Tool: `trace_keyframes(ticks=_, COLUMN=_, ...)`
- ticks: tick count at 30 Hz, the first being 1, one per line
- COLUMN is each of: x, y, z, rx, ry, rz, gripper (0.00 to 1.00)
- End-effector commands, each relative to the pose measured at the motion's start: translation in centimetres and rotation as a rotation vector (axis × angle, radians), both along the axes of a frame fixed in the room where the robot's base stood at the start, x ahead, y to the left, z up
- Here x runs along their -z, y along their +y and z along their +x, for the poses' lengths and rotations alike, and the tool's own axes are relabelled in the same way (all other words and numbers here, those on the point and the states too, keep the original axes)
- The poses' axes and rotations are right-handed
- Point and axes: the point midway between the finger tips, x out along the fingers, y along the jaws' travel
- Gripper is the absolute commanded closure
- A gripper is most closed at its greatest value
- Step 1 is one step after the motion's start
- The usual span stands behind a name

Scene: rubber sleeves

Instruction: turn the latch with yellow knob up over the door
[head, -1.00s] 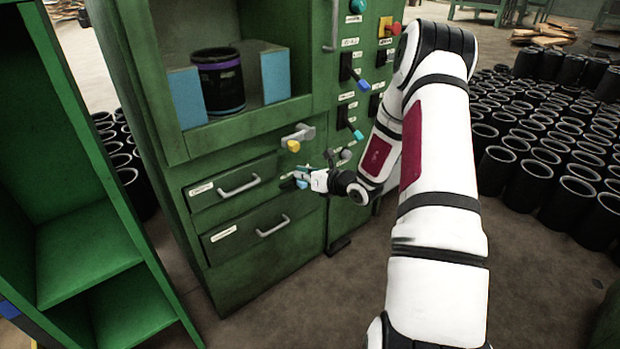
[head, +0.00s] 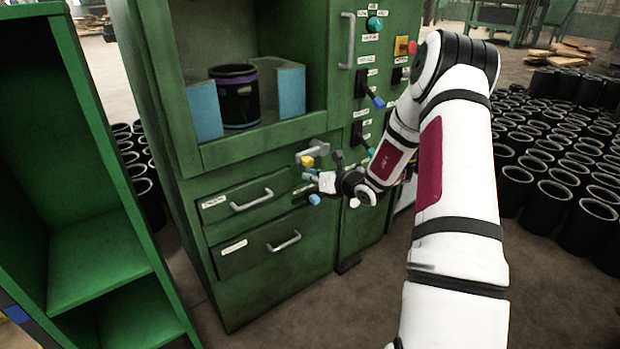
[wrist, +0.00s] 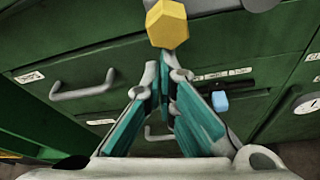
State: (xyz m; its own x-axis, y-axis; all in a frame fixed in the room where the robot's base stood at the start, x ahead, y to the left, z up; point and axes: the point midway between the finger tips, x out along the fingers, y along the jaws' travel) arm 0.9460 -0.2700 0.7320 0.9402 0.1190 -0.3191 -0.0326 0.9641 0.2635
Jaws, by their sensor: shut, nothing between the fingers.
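The latch (head: 319,148) is a grey lever with a yellow knob (head: 308,161), on the green cabinet front just below the open compartment, above the drawers. The knob hangs at the latch's lower left end. In the wrist view the yellow knob (wrist: 167,24) is large at the top, just beyond the fingertips. My gripper (head: 306,187) is shut and empty, just below the knob in the head view. In the wrist view my teal-padded fingers (wrist: 160,76) point up toward the knob; I cannot tell whether they touch it.
A black sleeve (head: 240,100) with a purple band stands between blue blocks in the compartment. Two drawers with grey handles (head: 252,200) lie below. A blue knob (wrist: 220,101) is right of my fingers. An open green shelf (head: 95,253) stands left; many black sleeves (head: 560,195) stand right.

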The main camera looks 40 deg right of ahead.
Motion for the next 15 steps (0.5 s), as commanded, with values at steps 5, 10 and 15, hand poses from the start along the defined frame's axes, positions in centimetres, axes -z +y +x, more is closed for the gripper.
trace_keyframes(ticks=5, x=-0.5, y=0.1, z=0.0, rx=0.000, ry=0.001, rz=0.035, gripper=1.00)
trace_keyframes(ticks=10, x=-0.7, y=0.2, z=0.0, rx=-0.001, ry=0.001, rz=0.061, gripper=1.00)
trace_keyframes(ticks=15, x=-1.1, y=0.2, z=0.0, rx=0.000, ry=0.001, rz=0.092, gripper=1.00)
